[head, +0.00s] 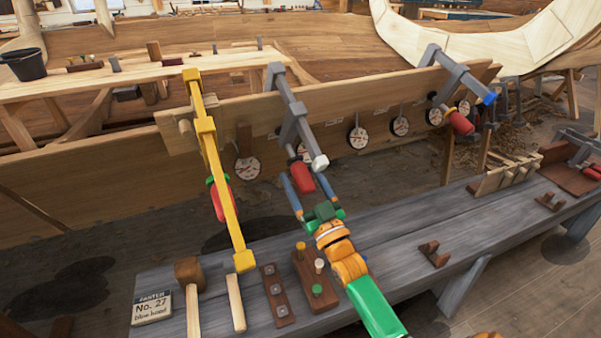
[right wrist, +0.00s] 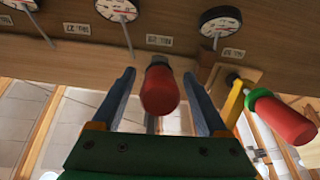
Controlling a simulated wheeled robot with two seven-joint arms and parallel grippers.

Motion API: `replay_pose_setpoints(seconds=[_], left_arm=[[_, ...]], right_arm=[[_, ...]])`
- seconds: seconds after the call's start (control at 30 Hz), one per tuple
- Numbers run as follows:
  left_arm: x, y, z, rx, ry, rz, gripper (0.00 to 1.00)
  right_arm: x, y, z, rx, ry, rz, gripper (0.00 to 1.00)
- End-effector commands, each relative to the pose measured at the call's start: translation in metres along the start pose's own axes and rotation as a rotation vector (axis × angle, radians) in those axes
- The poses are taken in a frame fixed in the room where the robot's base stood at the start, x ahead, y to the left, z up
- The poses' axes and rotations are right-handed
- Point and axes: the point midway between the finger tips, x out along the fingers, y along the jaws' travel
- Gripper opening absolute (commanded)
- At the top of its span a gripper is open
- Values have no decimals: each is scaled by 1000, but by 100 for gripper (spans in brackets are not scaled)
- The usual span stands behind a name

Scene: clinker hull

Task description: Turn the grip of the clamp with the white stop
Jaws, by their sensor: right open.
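The middle grey clamp (head: 290,113) sits over the long plank and has a white stop (head: 319,162) on its bar end. Its red grip (head: 301,178) hangs below the bar, and it also shows in the right wrist view (right wrist: 160,92). My right gripper (head: 303,184) is open, with one blue-grey finger on each side of this red grip. In the right wrist view a gap shows between the grip and each finger (right wrist: 159,76). My left gripper is not in view.
A yellow clamp (head: 210,150) with a red grip and green collar stands to the left. A grey clamp (head: 455,75) with a blue stop is to the right. Round dials (head: 358,137) line the plank (head: 330,105). The grey bench (head: 400,235) below holds a mallet (head: 189,273) and wooden blocks.

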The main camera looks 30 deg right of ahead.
Motion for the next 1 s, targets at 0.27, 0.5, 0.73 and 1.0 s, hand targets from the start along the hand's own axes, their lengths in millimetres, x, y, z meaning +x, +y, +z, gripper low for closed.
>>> replay_pose_setpoints(seconds=[0.27,0.5,0.73,1.0], left_arm=[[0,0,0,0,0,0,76],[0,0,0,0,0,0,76],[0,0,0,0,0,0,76],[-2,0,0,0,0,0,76]], right_arm=[[15,0,0,1,0,0,76],[15,0,0,2,1,0,36],[15,0,0,3,1,0,0],[15,0,0,64,1,-11,0]])
